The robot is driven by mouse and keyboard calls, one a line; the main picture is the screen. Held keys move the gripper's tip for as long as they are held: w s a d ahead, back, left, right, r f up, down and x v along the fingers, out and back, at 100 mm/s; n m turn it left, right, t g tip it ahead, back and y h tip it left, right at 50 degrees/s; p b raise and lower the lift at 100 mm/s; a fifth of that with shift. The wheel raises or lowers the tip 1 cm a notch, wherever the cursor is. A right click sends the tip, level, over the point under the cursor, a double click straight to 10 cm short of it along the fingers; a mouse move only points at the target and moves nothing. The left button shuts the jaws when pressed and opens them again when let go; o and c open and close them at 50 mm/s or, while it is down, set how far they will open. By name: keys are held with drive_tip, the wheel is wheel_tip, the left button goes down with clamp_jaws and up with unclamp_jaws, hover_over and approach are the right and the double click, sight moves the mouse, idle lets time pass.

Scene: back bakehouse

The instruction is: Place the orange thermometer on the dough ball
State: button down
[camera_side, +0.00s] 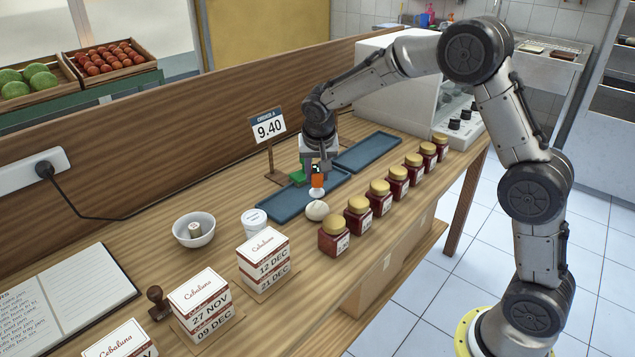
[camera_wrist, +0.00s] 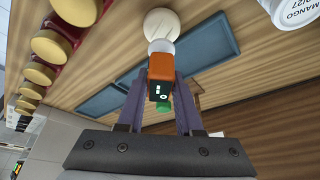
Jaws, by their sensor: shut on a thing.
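The orange thermometer (camera_side: 317,177) is held upright between the fingers of my gripper (camera_side: 316,165), with its pale lower end pointing down. In the wrist view the thermometer (camera_wrist: 161,70) sits between the two fingers of my gripper (camera_wrist: 160,100), which is shut on it. The pale dough ball (camera_side: 317,211) rests on the wooden counter just below the thermometer. In the wrist view the dough ball (camera_wrist: 161,23) lies just beyond the thermometer's white end. I cannot tell whether the two touch.
A row of gold-lidded jars (camera_side: 379,194) stands right of the dough ball. A blue tray (camera_side: 283,205) lies behind it, with a green object (camera_side: 297,176) by the gripper. A white tub (camera_side: 254,221) and a box stack (camera_side: 263,257) stand to the left.

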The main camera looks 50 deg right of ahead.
sight(318, 183)
drive_tip(key=shift+f, duration=1.4)
drive_tip(key=shift+f, duration=0.2)
drive_tip(key=c, duration=0.6)
unclamp_jaws()
drive_tip(key=shift+s, duration=0.1)
drive_tip(key=shift+r, duration=0.15)
drive_tip(key=s+a+r+n, duration=0.1)
drive_tip(key=s+a+r, duration=0.1)
drive_tip(key=s+r, duration=0.45)
drive_tip(key=s+a+r+n, duration=0.15)
drive_tip(key=s+r, duration=0.25)
drive_tip(key=r, duration=0.5)
drive_tip(key=s+a+f+n+y, duration=0.1)
drive_tip(key=s+n, duration=0.1)
drive_tip(key=s, duration=0.5)
drive_tip(key=s+a+f+n+t+y, duration=0.1)
drive_tip(key=s+n, duration=0.1)
drive_tip(key=s, duration=0.6)
drive_tip(key=s+a+n+t+y, duration=0.1)
drive_tip(key=s+n, duration=0.1)
drive_tip(key=s, duration=0.6)
drive_tip(key=shift+a+f+n, duration=0.25)
drive_tip(key=shift+a+f, duration=0.05)
drive_tip(key=shift+f, duration=0.1)
